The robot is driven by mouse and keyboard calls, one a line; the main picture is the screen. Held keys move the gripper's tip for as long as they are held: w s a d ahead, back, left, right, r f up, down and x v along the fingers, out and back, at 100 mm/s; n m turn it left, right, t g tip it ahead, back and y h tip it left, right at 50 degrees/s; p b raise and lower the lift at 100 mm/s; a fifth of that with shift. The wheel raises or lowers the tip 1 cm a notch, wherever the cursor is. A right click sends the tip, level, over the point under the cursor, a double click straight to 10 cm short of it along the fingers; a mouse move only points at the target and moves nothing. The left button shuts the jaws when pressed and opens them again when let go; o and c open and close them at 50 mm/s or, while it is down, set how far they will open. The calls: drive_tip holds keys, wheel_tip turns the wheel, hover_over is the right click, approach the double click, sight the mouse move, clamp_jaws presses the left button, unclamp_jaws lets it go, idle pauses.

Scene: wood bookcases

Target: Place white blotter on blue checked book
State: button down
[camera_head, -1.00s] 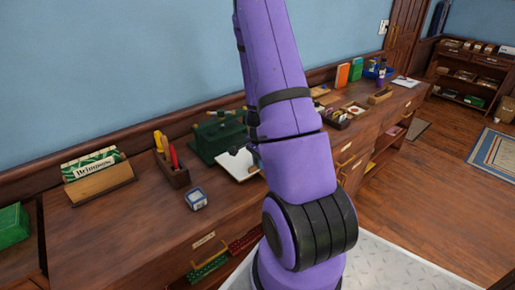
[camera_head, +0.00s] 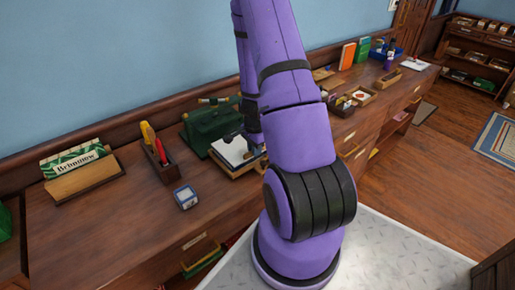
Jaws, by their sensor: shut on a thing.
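A flat white piece, which I take for the white blotter (camera_head: 232,151), shows left of my arm on a wooden tray or block on the desk. My gripper (camera_head: 243,138) is at its far right edge, partly hidden behind my purple arm. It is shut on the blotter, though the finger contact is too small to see. No blue checked book can be made out; it may be hidden behind my arm.
A green box (camera_head: 207,128) stands just behind the blotter. A pen holder (camera_head: 161,165), a small blue-and-white box (camera_head: 186,197) and a wooden stand (camera_head: 85,180) are to the left. Small trays and books (camera_head: 347,56) stand to the right. Desk space at front left is clear.

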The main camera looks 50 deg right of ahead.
drive_tip(key=shift+f, duration=0.1)
drive_tip(key=c, duration=1.1)
unclamp_jaws()
wheel_tip(320, 180, up, 12)
drive_tip(key=w+a+r+n+t+y, duration=0.1)
drive_tip(key=w+a+r+n+t, duration=0.15)
drive_tip(key=a+r+n, duration=1.1)
drive_tip(key=shift+s+a+r+n+t+h, duration=0.15)
drive_tip(key=shift+s+a+r+n+t, duration=0.3)
drive_tip(key=shift+s+a+r+n, duration=1.45)
drive_tip(key=shift+s+a+r+n+t+h, duration=0.2)
drive_tip(key=shift+s+a+r+n+t, duration=0.3)
drive_tip(key=shift+s+a+r, duration=2.7)
drive_tip(key=shift+s+a+r+n+t+h, duration=0.15)
drive_tip(key=shift+s+a+r+n+t, duration=0.25)
drive_tip(key=shift+s+a+r+n, duration=2.1)
